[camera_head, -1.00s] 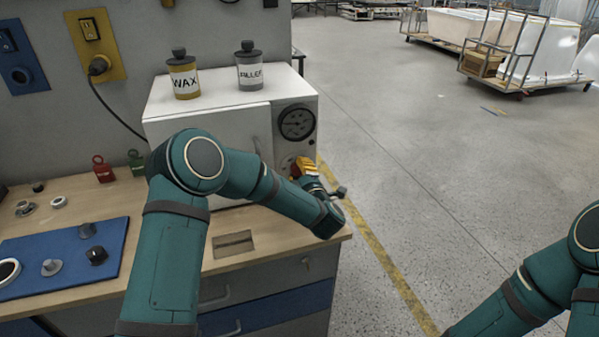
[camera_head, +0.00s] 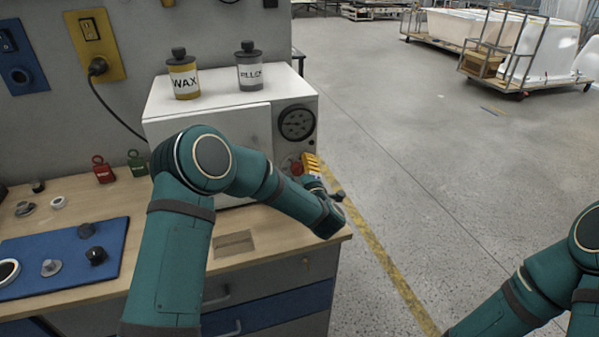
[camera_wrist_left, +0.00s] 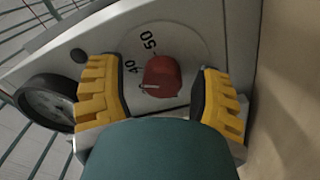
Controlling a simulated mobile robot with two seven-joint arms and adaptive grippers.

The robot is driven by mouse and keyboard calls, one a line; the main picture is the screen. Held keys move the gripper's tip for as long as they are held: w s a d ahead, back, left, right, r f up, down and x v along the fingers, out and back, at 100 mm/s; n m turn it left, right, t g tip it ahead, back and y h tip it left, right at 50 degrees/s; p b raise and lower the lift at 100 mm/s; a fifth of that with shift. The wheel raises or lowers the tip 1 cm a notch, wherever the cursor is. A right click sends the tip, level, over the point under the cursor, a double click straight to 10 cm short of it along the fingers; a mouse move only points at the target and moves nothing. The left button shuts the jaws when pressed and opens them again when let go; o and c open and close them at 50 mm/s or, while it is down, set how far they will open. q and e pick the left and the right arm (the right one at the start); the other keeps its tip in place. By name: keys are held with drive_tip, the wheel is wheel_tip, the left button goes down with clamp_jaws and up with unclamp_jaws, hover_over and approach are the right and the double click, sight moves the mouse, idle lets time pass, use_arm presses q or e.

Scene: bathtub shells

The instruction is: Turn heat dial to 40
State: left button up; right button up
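The red heat dial (camera_wrist_left: 162,77) sits on a round plate on the front of the white heater box (camera_head: 205,125). The labels 40 and 50 show beside it in the left wrist view. Its white mark points left in that view, just below the 40. My left gripper (camera_wrist_left: 160,92) is open, with a yellow finger on each side of the dial and a visible gap on both sides. In the head view the left gripper (camera_head: 311,166) is at the box front beside the red dial (camera_head: 296,167), partly hidden by my arm. My right gripper is out of view.
A black gauge (camera_head: 297,123) is above the dial on the box. A wax jar (camera_head: 184,79) and a filler jar (camera_head: 249,70) stand on top. A blue mat (camera_head: 60,250) with knobs lies on the wooden bench.

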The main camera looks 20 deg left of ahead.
use_arm(q)
drive_tip(key=shift+s+f, duration=0.1)
drive_tip(key=shift+s, duration=0.05)
drive_tip(key=v, duration=1.2)
idle(0.4)
